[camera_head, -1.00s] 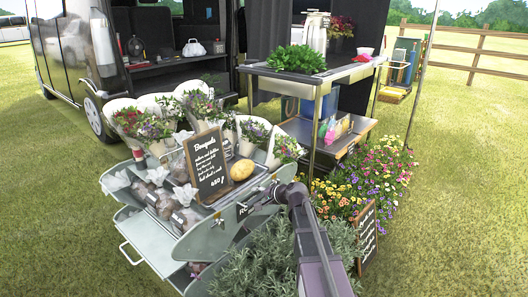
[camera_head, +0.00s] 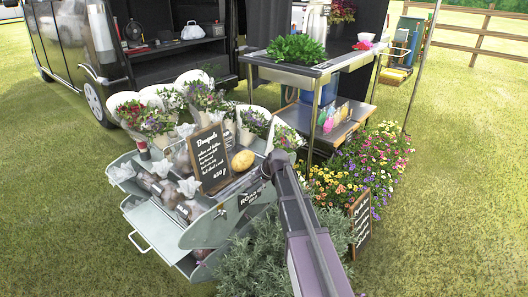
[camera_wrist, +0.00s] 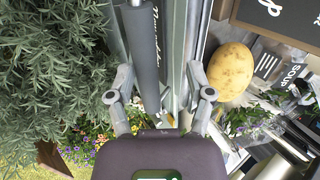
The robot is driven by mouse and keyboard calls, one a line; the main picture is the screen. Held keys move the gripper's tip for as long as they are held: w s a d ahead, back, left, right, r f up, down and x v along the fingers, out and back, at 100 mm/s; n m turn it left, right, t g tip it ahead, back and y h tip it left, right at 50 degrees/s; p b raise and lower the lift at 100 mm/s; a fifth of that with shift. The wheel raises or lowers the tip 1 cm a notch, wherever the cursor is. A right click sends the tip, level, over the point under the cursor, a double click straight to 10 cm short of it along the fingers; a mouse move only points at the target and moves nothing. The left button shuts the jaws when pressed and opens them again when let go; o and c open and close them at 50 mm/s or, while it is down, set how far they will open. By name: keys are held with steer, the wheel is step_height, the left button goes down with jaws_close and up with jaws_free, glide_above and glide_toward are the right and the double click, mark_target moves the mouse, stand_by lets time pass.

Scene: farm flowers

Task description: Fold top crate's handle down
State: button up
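The top crate (camera_head: 200,228) is a grey metal tray at the top of a tiered stand, its near side facing me. My gripper (camera_head: 277,160) is at its right end in the head view; its fingers are not clear there. In the wrist view my gripper (camera_wrist: 160,72) is open, with its two fingers apart. A dark grey cylindrical bar (camera_wrist: 141,45), apparently the handle, lies between them, close to the left finger. The crate's pale metal edge (camera_wrist: 178,40) runs beside the bar, also between the fingers. I cannot tell whether a finger touches the bar.
A potato (camera_head: 243,160) and a chalkboard sign (camera_head: 209,158) stand by the crate's right end. Wrapped bouquets (camera_head: 205,98) are behind. A grey-green bush (camera_head: 262,258) lies under my arm. A table (camera_head: 310,70) stands behind right. Grass is open at far right.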

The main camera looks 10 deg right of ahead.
step_height(320, 180, up, 16)
steer(key=w+a+g+h+p, duration=0.15)
steer(key=g+h+p, duration=0.3)
steer(key=p, duration=1.35)
steer(key=s+r+n+p, duration=0.3)
steer(key=s+p, duration=0.1)
steer(key=s, duration=0.5)
steer(key=s+r+n+p, duration=0.4)
steer(key=s, duration=0.6)
steer(key=shift+s+r+g+y, duration=0.2)
steer(key=shift+r+g+y, duration=0.15)
steer(key=shift+g, duration=0.1)
steer(key=s+n, duration=0.4)
steer(key=s, duration=0.5)
step_height(320, 180, up, 18)
steer(key=p, duration=1.7)
steer(key=shift+f+p, duration=0.2)
steer(key=shift+p, duration=0.15)
